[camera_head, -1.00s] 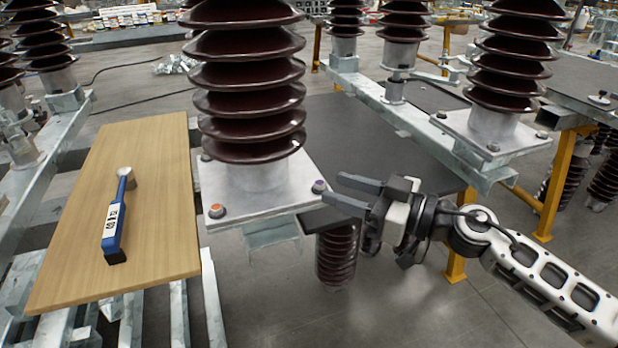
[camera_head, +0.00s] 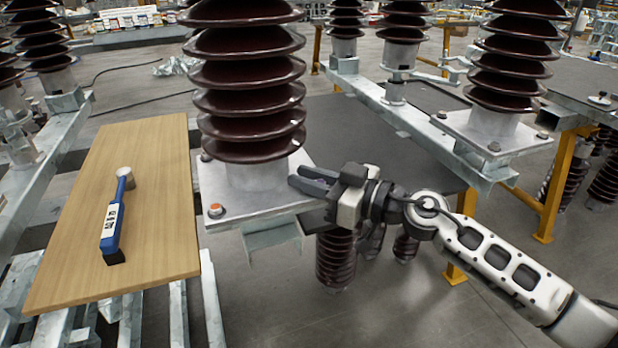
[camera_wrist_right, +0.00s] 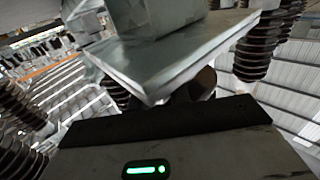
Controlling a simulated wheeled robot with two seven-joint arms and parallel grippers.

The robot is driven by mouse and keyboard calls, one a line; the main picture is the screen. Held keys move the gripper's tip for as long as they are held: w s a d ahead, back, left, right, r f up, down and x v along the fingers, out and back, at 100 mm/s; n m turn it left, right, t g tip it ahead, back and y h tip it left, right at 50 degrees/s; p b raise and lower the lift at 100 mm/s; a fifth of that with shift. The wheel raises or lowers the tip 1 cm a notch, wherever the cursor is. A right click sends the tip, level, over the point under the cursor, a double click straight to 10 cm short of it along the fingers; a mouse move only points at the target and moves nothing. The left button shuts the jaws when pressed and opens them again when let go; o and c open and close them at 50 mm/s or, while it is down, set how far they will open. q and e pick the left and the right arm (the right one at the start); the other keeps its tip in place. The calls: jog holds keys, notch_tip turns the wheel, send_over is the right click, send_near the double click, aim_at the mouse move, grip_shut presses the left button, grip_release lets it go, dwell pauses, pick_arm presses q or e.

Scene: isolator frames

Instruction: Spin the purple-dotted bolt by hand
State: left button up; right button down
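The purple-dotted bolt stood at the right corner of the metal base plate (camera_head: 240,207) under the large brown insulator (camera_head: 250,90). It is now hidden behind my right gripper (camera_head: 296,177). The right gripper's dark fingers lie over that corner, pointing left, one finger beyond the other. The gap between them looks narrow, and I cannot see whether they touch the bolt. In the right wrist view the plate's corner (camera_wrist_right: 150,75) is close above the gripper body, and no bolt can be made out. My left gripper is not in view.
An orange-dotted bolt (camera_head: 215,210) sits at the plate's front corner. A wooden board (camera_head: 160,230) on the left carries a blue tool (camera_head: 115,220). Smaller brown insulators (camera_head: 336,262) hang below the plate on the right. Open floor (camera_head: 400,310) lies in front.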

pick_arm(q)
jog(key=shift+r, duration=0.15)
